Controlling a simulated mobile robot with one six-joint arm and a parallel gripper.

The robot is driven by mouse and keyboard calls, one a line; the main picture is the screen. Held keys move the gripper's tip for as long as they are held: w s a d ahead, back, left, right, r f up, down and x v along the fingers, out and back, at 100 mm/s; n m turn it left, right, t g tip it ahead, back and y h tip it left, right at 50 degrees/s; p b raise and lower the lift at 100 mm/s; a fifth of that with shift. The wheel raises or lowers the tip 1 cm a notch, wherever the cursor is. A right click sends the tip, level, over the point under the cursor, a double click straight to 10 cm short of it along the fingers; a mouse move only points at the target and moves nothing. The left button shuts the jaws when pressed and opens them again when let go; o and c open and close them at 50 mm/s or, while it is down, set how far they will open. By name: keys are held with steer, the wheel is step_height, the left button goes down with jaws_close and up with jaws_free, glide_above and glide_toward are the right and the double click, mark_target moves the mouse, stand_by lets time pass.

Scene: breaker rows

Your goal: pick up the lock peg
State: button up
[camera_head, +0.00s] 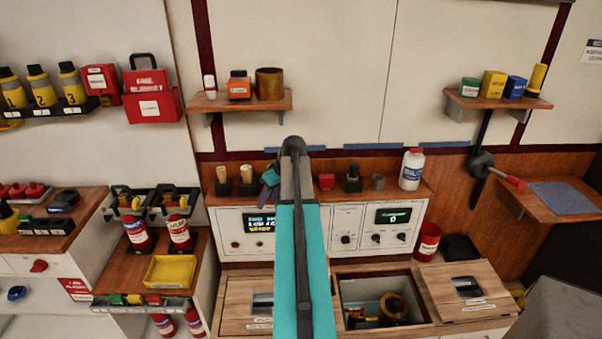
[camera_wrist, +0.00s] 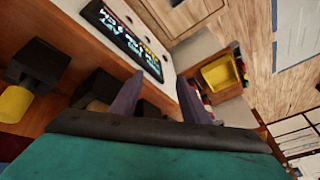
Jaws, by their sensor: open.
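I cannot tell for sure which thing is the lock peg. The wrist view shows two dark blocks with yellowish ends, a nearer one (camera_wrist: 38,66) and another (camera_wrist: 97,90), left of my fingers. My gripper (camera_head: 270,178) is open just right of the pegs, partly hidden by my arm. In the wrist view its fingers (camera_wrist: 160,78) are apart, with a dark shape partly showing between them, low down.
Below is a panel with a lit screen (camera_head: 259,222). A wall shelf (camera_head: 240,103) hangs above. An open bin (camera_head: 345,290) lies below.

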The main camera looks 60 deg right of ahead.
steer(key=s+d+r+t+h, duration=0.1)
steer(key=s+d+r, duration=0.5)
steer(key=r, duration=0.3)
steer(key=s+d+r+t+h+p, duration=0.1)
steer(key=s+d+r, duration=0.5)
steer(key=d+r, duration=0.3)
steer(key=shift+s, duration=0.35)
steer(key=shift+p, duration=0.3)
steer(key=p+x, duration=0.2)
steer(key=x, duration=0.6)
steer(key=shift+w+f, duration=0.15)
steer(key=shift+f, duration=0.15)
steer(key=shift+w+f, duration=0.1)
steer(key=shift+p+x, duration=1.2)
steer(key=shift+x, duration=1.3)
steer(key=shift+a, duration=0.15)
